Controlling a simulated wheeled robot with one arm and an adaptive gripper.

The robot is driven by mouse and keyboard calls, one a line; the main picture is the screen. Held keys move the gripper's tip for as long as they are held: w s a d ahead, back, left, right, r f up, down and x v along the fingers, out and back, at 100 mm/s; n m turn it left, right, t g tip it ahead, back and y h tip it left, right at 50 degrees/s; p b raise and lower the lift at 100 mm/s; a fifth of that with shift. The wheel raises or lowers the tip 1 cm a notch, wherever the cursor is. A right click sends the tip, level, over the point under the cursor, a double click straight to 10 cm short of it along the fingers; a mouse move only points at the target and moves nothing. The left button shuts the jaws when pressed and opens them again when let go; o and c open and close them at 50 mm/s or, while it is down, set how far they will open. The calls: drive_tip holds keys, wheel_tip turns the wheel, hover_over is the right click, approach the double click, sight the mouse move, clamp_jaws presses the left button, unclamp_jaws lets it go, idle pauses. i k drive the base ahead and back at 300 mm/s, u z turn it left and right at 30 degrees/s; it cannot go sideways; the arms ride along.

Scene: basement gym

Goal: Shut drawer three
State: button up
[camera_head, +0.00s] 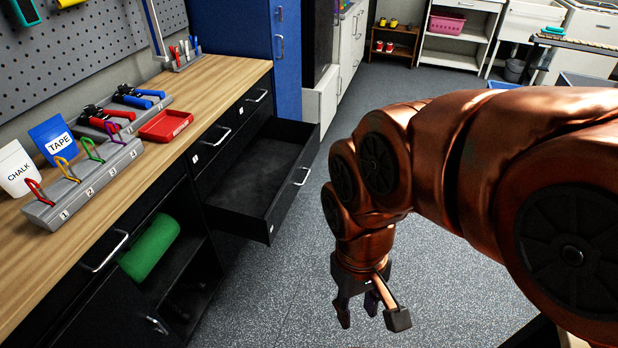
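A black drawer (258,178) under the wooden workbench is pulled far out and looks empty. Its front panel, with a silver handle (303,177), faces right over the floor. Small white labels sit on the cabinet fronts; their numbers are too small to read, so I cannot tell which one is drawer three. Other drawer fronts with handles (222,137) under the bench top look shut. My gripper (370,318) hangs pointing down over the grey floor, right of and nearer than the open drawer. Its fingers are spread apart and hold nothing.
The workbench top (215,80) holds a numbered hook rack (85,185), a red tray (166,125), pliers and containers. A green roll (150,247) lies in an open compartment below. A blue cabinet (240,35) stands behind. Floor between drawer and gripper is clear.

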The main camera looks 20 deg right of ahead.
sight(254, 196)
drive_tip(key=u, duration=1.7)
drive_tip(key=i, duration=0.7)
drive_tip(key=z, duration=1.7)
